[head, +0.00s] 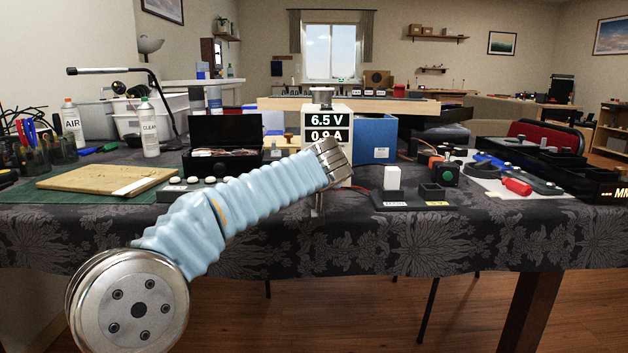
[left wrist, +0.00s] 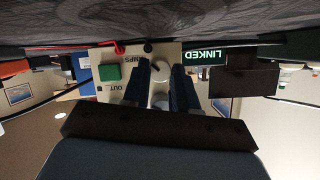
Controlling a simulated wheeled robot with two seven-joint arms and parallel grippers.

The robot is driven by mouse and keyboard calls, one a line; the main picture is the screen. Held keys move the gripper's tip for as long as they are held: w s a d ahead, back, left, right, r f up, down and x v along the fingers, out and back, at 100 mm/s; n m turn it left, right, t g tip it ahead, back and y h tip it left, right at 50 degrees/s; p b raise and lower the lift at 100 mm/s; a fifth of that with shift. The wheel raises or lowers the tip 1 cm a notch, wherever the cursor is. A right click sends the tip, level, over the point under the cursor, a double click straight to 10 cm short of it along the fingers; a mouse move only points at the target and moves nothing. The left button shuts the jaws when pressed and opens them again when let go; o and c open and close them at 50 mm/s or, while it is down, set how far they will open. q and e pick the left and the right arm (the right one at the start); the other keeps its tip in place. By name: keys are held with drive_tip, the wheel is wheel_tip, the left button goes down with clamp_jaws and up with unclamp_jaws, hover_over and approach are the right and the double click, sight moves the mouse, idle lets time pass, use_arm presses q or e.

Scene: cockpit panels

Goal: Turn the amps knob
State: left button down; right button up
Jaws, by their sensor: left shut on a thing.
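The power supply (head: 340,112) stands near the table's front edge, and its display reads 6.5 V and 0.9 A. In the left wrist view, which is upside down, its pale panel (left wrist: 112,54) carries a label reading AMPS, partly cut off. The pale round amps knob (left wrist: 159,72) sits beside that label, between the two dark fingers of my left gripper (left wrist: 160,86). The gripper is shut on the knob. In the head view my left arm hides the lower front of the supply and the knob. My right gripper is not in view.
A green button (left wrist: 110,73) and a red plug (left wrist: 119,47) are close to the fingers on the panel. A black open box (head: 226,135) stands left of the supply, a blue box (head: 376,140) right. A white block (head: 392,178) stands on a dark base.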

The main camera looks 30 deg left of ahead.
use_arm(q)
drive_tip(key=shift+d+m+g+y, duration=0.1)
drive_tip(key=shift+m+g+y, duration=0.2)
drive_tip(key=shift+m+y, duration=0.4)
drive_tip(key=c, duration=0.9)
unclamp_jaws()
drive_tip(key=v, duration=1.3)
drive_tip(key=shift+s+d+r, duration=0.15)
drive_tip(key=shift+s+d, duration=0.05)
drive_tip(key=shift+s, duration=0.05)
